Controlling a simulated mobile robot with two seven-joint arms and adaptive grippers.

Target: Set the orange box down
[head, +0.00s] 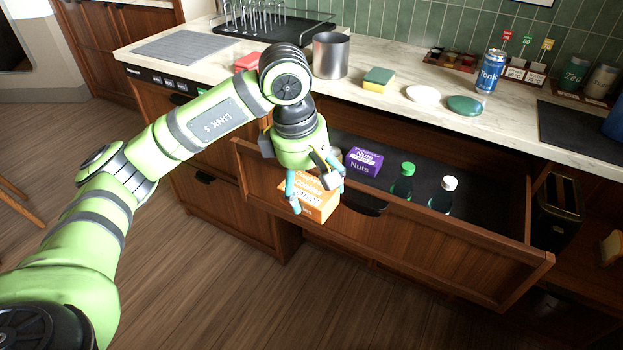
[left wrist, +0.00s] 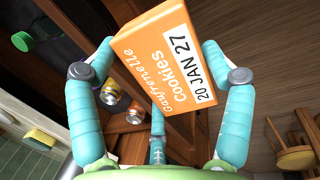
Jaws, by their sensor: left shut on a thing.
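The orange box (head: 318,207) is a cookie carton with a white date label. It is held tilted in the fingers of my left gripper (head: 316,193), in front of the open drawer's front panel (head: 420,233) in the head view. My right gripper is not in view.
The drawer holds a purple nuts box (head: 362,161), a green-capped bottle (head: 402,185) and a white-capped bottle (head: 443,196). Two cans, one yellow (left wrist: 112,93) and one orange (left wrist: 135,112), show in the wrist view. The counter above carries a metal pot (head: 330,56), sponge (head: 378,80) and blue can (head: 490,72).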

